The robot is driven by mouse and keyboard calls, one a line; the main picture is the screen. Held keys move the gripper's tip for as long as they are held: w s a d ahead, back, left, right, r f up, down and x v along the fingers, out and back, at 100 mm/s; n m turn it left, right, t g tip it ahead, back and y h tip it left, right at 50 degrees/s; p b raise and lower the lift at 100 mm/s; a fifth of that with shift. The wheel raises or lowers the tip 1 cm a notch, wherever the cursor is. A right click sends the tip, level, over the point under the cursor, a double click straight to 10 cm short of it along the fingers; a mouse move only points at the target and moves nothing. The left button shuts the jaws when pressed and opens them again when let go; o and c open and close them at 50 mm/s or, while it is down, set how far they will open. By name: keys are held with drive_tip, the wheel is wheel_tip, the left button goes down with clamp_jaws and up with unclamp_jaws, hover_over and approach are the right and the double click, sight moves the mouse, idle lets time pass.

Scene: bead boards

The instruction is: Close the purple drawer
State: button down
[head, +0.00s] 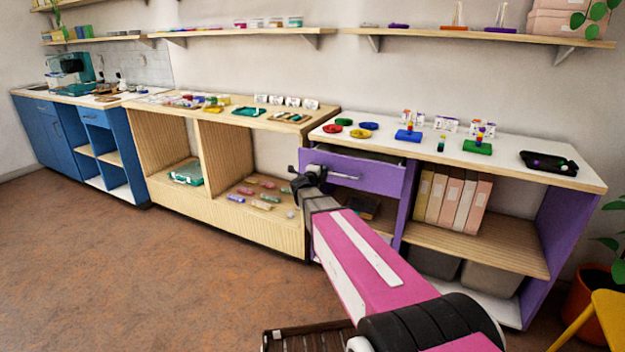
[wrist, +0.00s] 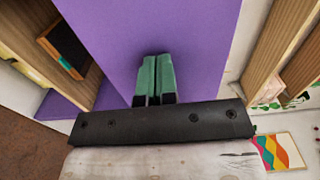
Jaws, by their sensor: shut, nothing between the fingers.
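The purple drawer (head: 372,176) is in the purple cabinet under the white top. It is pulled partly out, and a strip of its inside shows above its front. Its bar handle (head: 345,177) is on the front panel. My gripper (head: 297,178) is at the left end of the drawer front in the head view, and my arm hides part of the area below. In the wrist view my green fingers (wrist: 155,76) are together and empty, over a purple panel (wrist: 150,25). I cannot tell which panel this is, or whether the fingers touch it.
The white top (head: 400,150) holds coloured trays and bead boards. A wooden cabinet (head: 225,150) stands to the left, and binders (head: 455,195) fill a shelf to the right of the drawer. The brown floor (head: 150,270) is clear at the front left. A yellow chair (head: 605,315) stands at the right.

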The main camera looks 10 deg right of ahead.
drive_tip(key=x, duration=1.1)
drive_tip(key=shift+w, duration=0.1)
